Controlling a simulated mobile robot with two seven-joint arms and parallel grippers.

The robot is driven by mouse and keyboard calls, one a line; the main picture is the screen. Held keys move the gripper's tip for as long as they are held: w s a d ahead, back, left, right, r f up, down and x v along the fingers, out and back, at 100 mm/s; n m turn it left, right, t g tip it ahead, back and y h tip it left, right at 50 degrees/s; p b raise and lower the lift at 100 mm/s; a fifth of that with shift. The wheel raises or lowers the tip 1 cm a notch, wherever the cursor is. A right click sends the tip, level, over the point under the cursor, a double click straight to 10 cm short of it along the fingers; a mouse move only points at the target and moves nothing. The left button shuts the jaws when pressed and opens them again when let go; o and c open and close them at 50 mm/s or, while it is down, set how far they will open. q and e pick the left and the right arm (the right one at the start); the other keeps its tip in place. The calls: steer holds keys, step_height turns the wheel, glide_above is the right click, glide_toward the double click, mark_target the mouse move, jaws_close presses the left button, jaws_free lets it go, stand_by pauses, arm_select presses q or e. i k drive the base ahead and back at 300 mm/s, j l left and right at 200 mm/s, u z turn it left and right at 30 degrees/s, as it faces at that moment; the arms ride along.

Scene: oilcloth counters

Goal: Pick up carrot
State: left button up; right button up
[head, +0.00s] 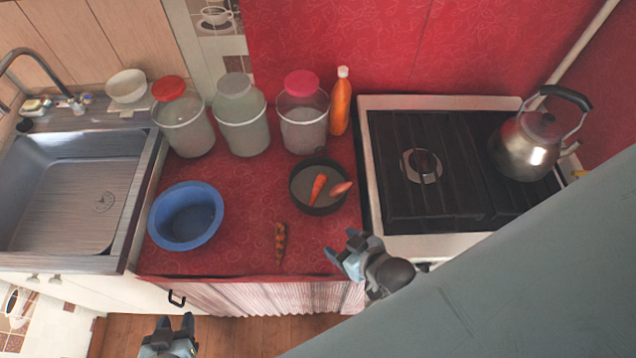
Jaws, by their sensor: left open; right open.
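An orange carrot (318,187) lies in a dark round pan (312,209), with a second orange piece (341,188) beside it at the pan's right rim. A darker, mottled carrot-like thing (280,243) lies on the red counter in front of the pan, near the front edge. My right gripper (342,247) is open and empty by the counter's front edge, to the right of the mottled one and in front of the pan. My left gripper (175,324) is open and empty, low in front of the counter.
A blue bowl (186,232) stands at the counter's left. Several lidded jars (240,125) and an orange bottle (340,110) line the back. The stove (440,165) with a kettle (527,145) is right, the sink (70,195) left. Counter between bowl and pan is clear.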

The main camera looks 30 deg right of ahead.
mark_target(336, 192)
steer(key=j+z, duration=0.1)
steer(key=z, duration=0.5)
steer(key=l+z, duration=0.1)
steer(key=z, duration=0.3)
steer(key=k+j+u, duration=0.2)
steer(key=j+u, duration=0.2)
steer(key=j, duration=0.15)
steer(key=k+j+u, duration=0.2)
steer(key=i+j, duration=0.1)
